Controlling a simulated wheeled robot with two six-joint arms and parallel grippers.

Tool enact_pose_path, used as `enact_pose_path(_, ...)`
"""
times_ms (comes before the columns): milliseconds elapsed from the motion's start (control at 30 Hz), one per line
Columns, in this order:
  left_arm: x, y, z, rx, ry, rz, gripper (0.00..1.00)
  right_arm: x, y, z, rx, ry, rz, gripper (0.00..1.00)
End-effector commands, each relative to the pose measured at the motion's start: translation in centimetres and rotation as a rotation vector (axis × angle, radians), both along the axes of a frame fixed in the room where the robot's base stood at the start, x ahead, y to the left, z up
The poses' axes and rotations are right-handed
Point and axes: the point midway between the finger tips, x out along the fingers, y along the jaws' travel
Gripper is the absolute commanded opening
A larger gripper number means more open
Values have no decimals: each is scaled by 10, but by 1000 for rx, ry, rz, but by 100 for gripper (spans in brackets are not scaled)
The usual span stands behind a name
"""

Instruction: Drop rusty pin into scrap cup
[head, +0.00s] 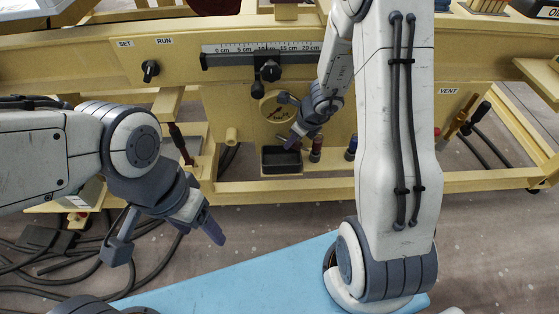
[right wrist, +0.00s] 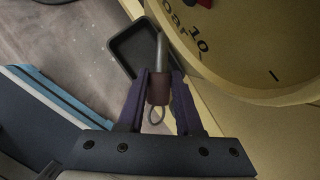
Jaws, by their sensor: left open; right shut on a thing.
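The rusty pin (right wrist: 158,88) has a brown body, a grey shaft and a wire ring. My right gripper (right wrist: 158,92) is shut on its body in the right wrist view, with the shaft pointing away from the gripper. A black open cup (right wrist: 119,47), likely the scrap cup, lies beyond the fingers, and the shaft tip overlaps its right part in the picture. In the head view the cup (head: 281,168) sits on the low ledge, just below my right gripper (head: 291,141). The cup's inside looks empty. My left gripper (head: 165,240) is open and empty above the floor at left.
A round yellow gauge (right wrist: 260,45) is close to the right fingers. A ruler (head: 262,48) and a black knob (head: 150,70) are on the yellow frame. Cables lie on the floor at left.

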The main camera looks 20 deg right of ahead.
Motion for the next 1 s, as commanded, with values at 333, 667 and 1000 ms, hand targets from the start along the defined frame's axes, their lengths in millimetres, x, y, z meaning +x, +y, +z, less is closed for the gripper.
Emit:
enact_pose_path(333, 0, 0, -41, 0, 0, 0, 69, 0, 0, -44, 1, 1, -1, 0)
enact_pose_path(667, 0, 0, -42, 0, 0, 0, 69, 0, 1, -45, 1, -1, 2, 0)
enact_pose_path(1000, 0, 0, -42, 0, 0, 0, 69, 1, 2, -45, 1, 1, 3, 69)
